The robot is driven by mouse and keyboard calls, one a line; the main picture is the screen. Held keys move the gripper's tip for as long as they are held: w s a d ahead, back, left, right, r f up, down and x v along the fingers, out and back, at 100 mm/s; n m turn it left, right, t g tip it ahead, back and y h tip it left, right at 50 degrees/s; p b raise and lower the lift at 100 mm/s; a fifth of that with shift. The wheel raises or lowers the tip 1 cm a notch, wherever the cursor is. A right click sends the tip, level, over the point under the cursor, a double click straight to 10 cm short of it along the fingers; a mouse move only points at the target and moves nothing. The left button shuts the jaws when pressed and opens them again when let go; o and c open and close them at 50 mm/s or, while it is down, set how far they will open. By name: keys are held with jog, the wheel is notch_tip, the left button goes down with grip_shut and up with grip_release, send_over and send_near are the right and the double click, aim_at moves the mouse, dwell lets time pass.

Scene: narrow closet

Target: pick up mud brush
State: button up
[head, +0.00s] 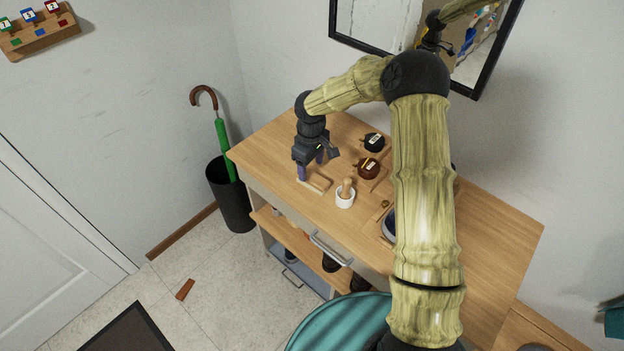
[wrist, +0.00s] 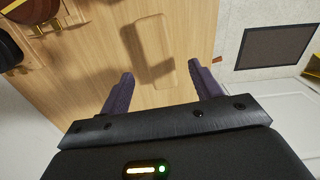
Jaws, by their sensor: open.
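A pale wooden block, which looks like the mud brush (head: 315,184), lies on the wooden tabletop near its front left edge. In the wrist view the brush (wrist: 152,45) lies lengthwise ahead of the fingers, with a shadow along its left side; any bristles are hidden underneath. My gripper (head: 311,168) points down over the brush. In the wrist view my gripper (wrist: 161,72) has its two purple fingers spread wide and empty, with the brush's near end close to the gap between them.
A white cup (head: 345,200) with a wooden handle in it stands right of the brush. A brown round item (head: 368,168) and a black one (head: 374,142) sit behind it. An umbrella stand (head: 230,195) is left of the table (head: 480,225). A dark mat (head: 127,330) lies on the floor.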

aim_at(312, 176)
jog(key=shift+f, duration=0.1)
jog(key=shift+s+d+f+p, duration=0.1)
jog(key=shift+f+p, duration=0.4)
jog(key=shift+f, duration=0.75)
jog(key=shift+d+f+p, duration=0.1)
jog(key=shift+f+p, duration=0.35)
jog(key=shift+f, duration=0.8)
jog(key=shift+c, duration=0.4)
jog(key=c, duration=1)
